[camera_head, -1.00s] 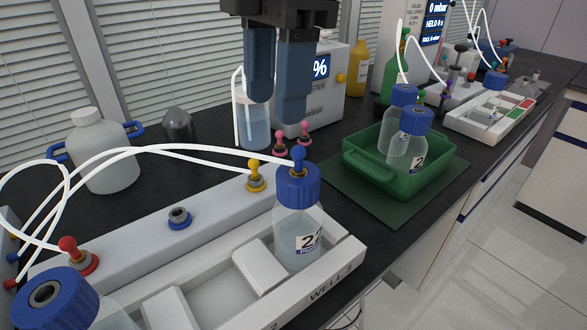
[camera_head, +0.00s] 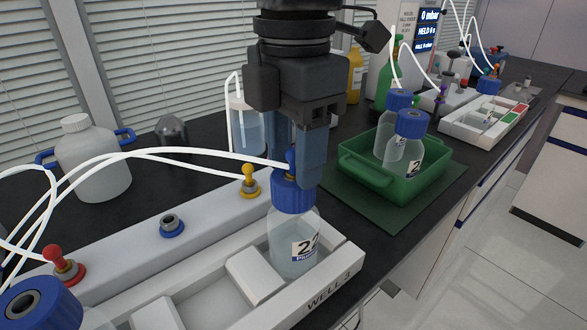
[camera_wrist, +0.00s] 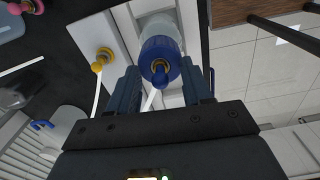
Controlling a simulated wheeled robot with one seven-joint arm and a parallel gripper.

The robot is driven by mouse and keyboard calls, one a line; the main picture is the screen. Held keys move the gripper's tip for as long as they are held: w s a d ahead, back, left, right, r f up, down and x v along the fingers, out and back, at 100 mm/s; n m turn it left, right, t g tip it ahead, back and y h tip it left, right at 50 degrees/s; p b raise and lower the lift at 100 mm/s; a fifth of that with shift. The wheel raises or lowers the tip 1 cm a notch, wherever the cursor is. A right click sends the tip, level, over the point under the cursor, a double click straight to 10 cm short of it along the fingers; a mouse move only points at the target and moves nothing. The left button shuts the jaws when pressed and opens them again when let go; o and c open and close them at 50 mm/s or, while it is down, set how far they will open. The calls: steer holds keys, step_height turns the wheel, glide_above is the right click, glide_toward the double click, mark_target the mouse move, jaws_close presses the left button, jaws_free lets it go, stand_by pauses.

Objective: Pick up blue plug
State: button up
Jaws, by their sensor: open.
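The blue plug (camera_head: 290,158) sits upright in the blue cap (camera_head: 293,194) of the clear bottle (camera_head: 293,240) marked "22", with a white tube running to it from the left. My gripper (camera_head: 297,174) points down over the cap, open, with one finger on each side of the plug. The near finger partly hides the plug in the head view. In the wrist view, the plug (camera_wrist: 160,74) shows between the two fingertips (camera_wrist: 162,84), with gaps on both sides.
The bottle stands in the white rack (camera_head: 330,290) at "WELL 3". A yellow plug (camera_head: 249,175) and a red plug (camera_head: 56,258) stand on the rack's back ledge. A green tray (camera_head: 425,180) with two blue-capped bottles is at the right. White tubes arch across the left.

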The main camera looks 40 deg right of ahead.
steer(key=shift+c, duration=0.3)
jaws_close()
stand_by(0.3)
